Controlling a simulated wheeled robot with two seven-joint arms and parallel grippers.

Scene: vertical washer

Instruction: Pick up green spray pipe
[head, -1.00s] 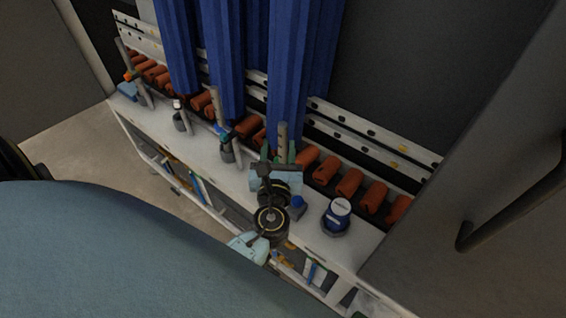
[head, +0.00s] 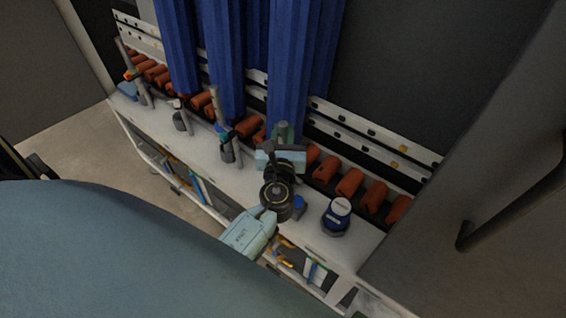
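The green spray pipe (head: 284,131) stands on the white shelf top in front of the blue curtain-like strips. Only its upper part shows, because my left gripper (head: 283,146) and wrist cover the rest. The gripper is right at the pipe on its near side, with the pipe's top just beyond it. The fingers are hidden behind the wrist, so I cannot tell whether they are closed on the pipe. My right gripper is not in view.
Other spray pipes stand to the left: one with a blue part (head: 225,137), one with white (head: 179,115), one with orange (head: 135,80). A blue-and-white round container (head: 336,216) and a small blue item (head: 299,206) are close right of my wrist. Orange rollers (head: 349,183) line the back.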

